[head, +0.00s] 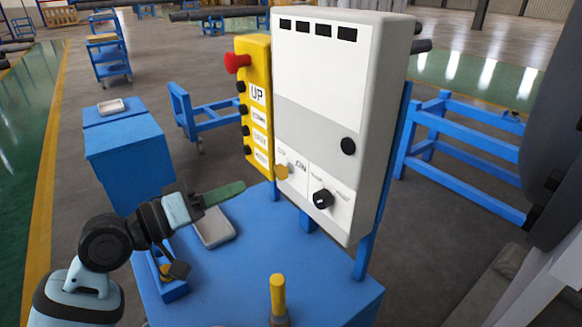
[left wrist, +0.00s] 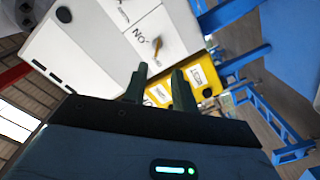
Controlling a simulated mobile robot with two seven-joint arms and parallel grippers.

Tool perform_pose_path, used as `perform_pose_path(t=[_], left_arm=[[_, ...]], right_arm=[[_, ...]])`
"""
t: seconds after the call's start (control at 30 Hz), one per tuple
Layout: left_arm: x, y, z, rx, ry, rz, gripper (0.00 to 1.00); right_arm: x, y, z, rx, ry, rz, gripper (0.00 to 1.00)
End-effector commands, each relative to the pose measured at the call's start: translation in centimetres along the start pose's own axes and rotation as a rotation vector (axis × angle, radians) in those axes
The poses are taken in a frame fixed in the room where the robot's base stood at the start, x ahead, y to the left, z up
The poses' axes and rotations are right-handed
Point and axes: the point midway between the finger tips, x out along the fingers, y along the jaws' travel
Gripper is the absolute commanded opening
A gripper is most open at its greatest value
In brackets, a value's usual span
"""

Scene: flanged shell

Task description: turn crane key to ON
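The crane key (head: 282,172) is a small yellow-gold key on the lower left of the white control box (head: 320,100), beside an ON label (head: 300,167). In the left wrist view the key (left wrist: 157,46) stands out from the white panel, with the ON lettering (left wrist: 143,38) close by. My left gripper (head: 240,187) is left of the key and a little below it in the head view, apart from it. In the left wrist view its two dark green fingers (left wrist: 158,72) are spread with nothing between them. My right gripper is not in view.
A yellow button pendant (head: 255,110) with a red knob stands left of the box. A black rotary knob (head: 323,199) is right of the key. The blue table (head: 240,265) below bears a grey tray (head: 215,232) and a yellow-topped post (head: 278,292).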

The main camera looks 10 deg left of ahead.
Motion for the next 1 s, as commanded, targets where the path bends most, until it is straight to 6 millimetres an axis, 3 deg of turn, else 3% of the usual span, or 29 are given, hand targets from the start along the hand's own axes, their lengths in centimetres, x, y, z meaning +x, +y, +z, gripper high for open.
perform_pose_path(t=[0.43,0.8,1.0], left_arm=[[0.8,0.3,0.0,-0.012,0.007,0.012,0.27],[5.9,0.6,-0.1,-0.012,0.008,0.015,0.27],[7.6,0.4,-0.1,-0.012,0.007,0.012,0.27]], right_arm=[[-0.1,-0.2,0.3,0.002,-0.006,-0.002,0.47],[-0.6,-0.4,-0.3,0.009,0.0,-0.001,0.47],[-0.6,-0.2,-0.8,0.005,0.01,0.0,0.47]])
